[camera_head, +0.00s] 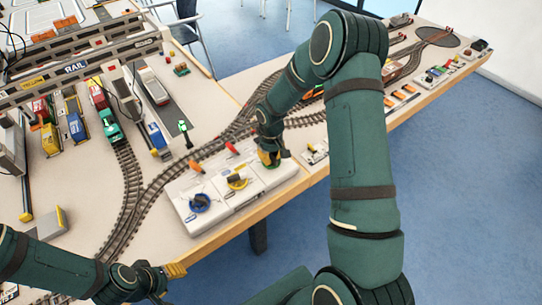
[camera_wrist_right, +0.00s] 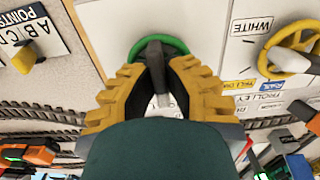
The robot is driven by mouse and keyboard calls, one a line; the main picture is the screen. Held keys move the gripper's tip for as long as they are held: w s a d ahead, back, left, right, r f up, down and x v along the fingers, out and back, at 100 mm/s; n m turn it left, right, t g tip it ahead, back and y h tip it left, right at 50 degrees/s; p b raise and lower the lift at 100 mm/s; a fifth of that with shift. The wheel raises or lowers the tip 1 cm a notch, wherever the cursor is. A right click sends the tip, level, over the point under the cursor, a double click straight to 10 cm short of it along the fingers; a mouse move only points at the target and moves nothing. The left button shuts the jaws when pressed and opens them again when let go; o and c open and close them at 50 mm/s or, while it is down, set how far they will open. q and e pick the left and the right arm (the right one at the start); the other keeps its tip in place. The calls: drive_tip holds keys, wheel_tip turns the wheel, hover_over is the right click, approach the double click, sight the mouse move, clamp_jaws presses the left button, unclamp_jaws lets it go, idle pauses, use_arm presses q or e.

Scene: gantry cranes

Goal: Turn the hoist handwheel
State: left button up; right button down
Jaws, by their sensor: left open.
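A white control box (camera_head: 233,205) near the table's front edge carries a blue handwheel (camera_head: 199,203), a yellow handwheel (camera_head: 237,182) and a green handwheel, which my right gripper mostly hides in the head view. I cannot read which wheel is labelled hoist. In the right wrist view the green handwheel (camera_wrist_right: 177,46) has a dark grip, and the yellow handwheel (camera_wrist_right: 291,53) stands to its right. My right gripper (camera_wrist_right: 155,62) has its yellow fingers closed around the dark grip, one on each side. My left gripper (camera_head: 172,283) is open and empty at the lower left, apart from the box.
Small levers (camera_head: 196,166) stand behind the box, and model rails (camera_head: 135,195) curve past its left. A gantry crane (camera_head: 80,65) spans trains and trucks at upper left. My right arm covers the table's middle right.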

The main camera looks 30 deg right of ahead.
idle(0.4)
drive_tip(key=shift+m+b, duration=0.45)
drive_tip(key=shift+m, duration=0.55)
drive_tip(key=m, duration=0.2)
drive_tip(key=shift+m+b, duration=0.3)
drive_tip(key=shift+m, duration=2.5)
drive_tip(key=c, duration=1)
unclamp_jaws()
